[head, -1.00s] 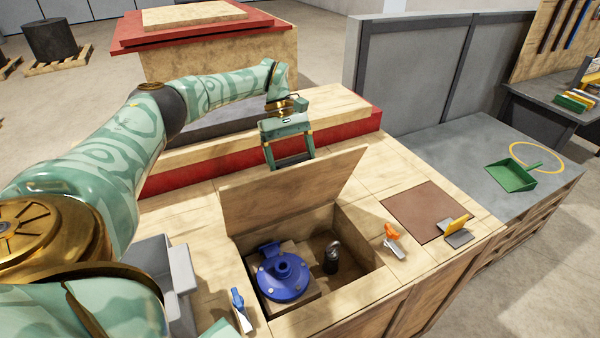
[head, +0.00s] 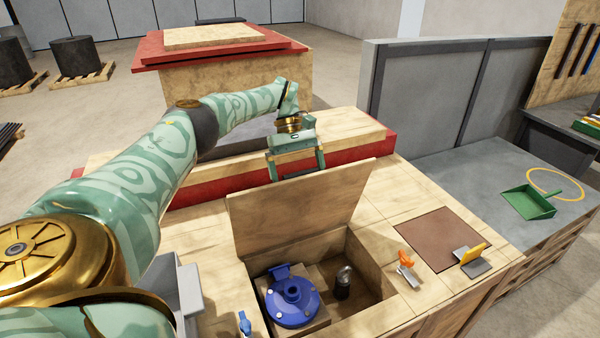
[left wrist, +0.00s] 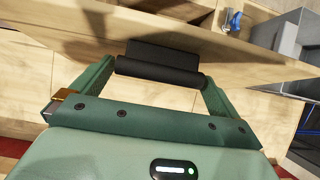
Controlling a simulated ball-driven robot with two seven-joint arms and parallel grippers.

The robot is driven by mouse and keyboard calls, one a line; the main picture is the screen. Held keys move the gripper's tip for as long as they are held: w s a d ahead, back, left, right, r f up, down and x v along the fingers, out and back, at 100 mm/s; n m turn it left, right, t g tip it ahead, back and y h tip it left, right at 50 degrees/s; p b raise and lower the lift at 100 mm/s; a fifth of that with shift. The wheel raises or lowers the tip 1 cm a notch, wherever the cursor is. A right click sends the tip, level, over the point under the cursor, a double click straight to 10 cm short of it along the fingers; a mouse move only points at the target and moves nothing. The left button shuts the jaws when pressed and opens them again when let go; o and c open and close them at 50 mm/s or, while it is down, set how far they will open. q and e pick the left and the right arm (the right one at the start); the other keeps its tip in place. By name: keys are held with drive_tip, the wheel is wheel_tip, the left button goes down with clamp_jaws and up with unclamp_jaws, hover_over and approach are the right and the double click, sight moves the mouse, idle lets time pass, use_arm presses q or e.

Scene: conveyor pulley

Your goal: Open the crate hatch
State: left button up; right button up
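The wooden crate hatch (head: 295,215) stands raised at the back edge of an open bay, its inner face towards the head camera. The bay shows a blue round part (head: 293,301) and a dark cylinder with a metal top (head: 343,284). My left gripper (head: 298,177) hangs just behind the hatch's top edge. Its two green side pieces and dark crossbar show, and it also shows in the left wrist view (left wrist: 160,68). My right gripper is not in view.
A green dustpan (head: 530,202) lies on the grey bench.

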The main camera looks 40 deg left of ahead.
use_arm(q)
drive_tip(key=shift+r, duration=0.2)
drive_tip(key=r, duration=0.3)
drive_tip(key=shift+s+d+r+p, duration=0.15)
drive_tip(key=shift+s+r+p, duration=0.05)
drive_tip(key=shift+r+p, duration=0.1)
drive_tip(key=s+r, duration=0.1)
drive_tip(key=d+r, duration=0.1)
drive_tip(key=r, duration=0.1)
drive_tip(key=s+d+r+p, duration=0.1)
drive_tip(key=shift+s+d+r, duration=0.15)
drive_tip(key=shift+s+d, duration=0.05)
drive_tip(key=shift+s, duration=0.15)
drive_tip(key=s+d+r, duration=0.4)
drive_tip(key=s+d, duration=0.3)
drive_tip(key=shift+r+b, duration=0.3)
drive_tip(key=shift+r, duration=0.05)
drive_tip(key=shift+r, duration=0.1)
